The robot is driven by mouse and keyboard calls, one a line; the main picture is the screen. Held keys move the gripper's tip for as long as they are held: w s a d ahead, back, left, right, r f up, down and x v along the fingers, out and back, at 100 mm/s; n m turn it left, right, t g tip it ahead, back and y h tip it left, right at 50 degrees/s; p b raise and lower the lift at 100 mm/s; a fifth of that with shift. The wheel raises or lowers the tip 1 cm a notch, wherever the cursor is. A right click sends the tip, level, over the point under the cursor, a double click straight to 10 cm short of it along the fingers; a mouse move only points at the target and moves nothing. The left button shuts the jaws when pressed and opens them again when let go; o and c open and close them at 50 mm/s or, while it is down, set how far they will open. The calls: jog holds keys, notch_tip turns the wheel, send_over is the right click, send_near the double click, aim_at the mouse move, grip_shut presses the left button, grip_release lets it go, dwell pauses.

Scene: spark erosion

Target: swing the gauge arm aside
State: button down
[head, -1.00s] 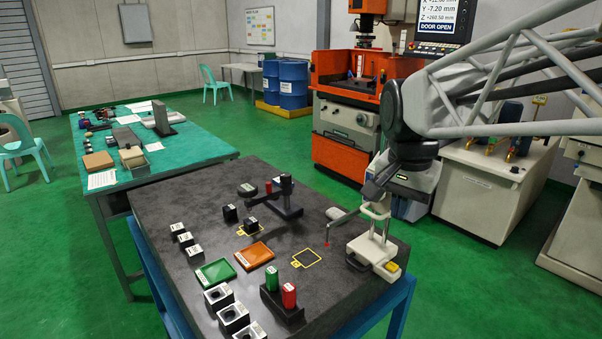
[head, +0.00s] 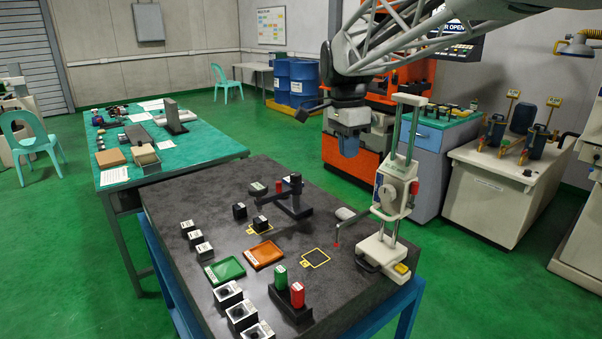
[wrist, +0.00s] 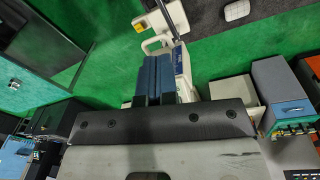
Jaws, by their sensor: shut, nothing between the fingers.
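A black gauge stand (head: 296,192) with a post stands on the dark granite table. Its black arm (head: 273,198) reaches left from the post, near a small black block (head: 260,223). A white height gauge (head: 392,190) with a tall column and dial stands at the table's right edge. Its thin probe has a red tip (head: 337,245) beside a yellow-outlined square (head: 316,257). My gripper (head: 348,148) is shut and empty, in the air behind and left of the height gauge's column. In the wrist view its blue fingers (wrist: 153,78) lie together, partly covering the height gauge (wrist: 182,62).
Green (head: 225,270) and orange (head: 264,254) trays, several labelled blocks and a rack with green and red cylinders occupy the table's left and front. A rounded grey item (head: 345,213) lies near the back right edge. The orange machine stands behind.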

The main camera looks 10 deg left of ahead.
jog(key=w+a+f+m+h, duration=0.1)
jog(key=w+a+f+m, duration=0.1)
jog(key=w+a+m, duration=0.2)
jog(key=w+a+f+m+g, duration=0.1)
jog(key=w+a+f+m, duration=0.2)
jog(key=w+a, duration=0.7)
jog(key=w+a+f+m+g+h, duration=0.1)
jog(key=w+a+f+m, duration=0.2)
jog(key=a, duration=1.8)
jog(key=w+m, duration=0.2)
jog(key=w, duration=0.2)
jog(key=shift+a+m+h, duration=0.3)
jog(key=shift+a+m, duration=0.1)
jog(key=shift+s+f, duration=0.1)
jog(key=s+d+f, duration=0.4)
jog(key=d+f, duration=0.2)
jog(key=f, duration=0.3)
jog(key=shift+s+d, duration=0.15)
jog(key=shift+s, duration=0.1)
jog(key=shift+s, duration=0.15)
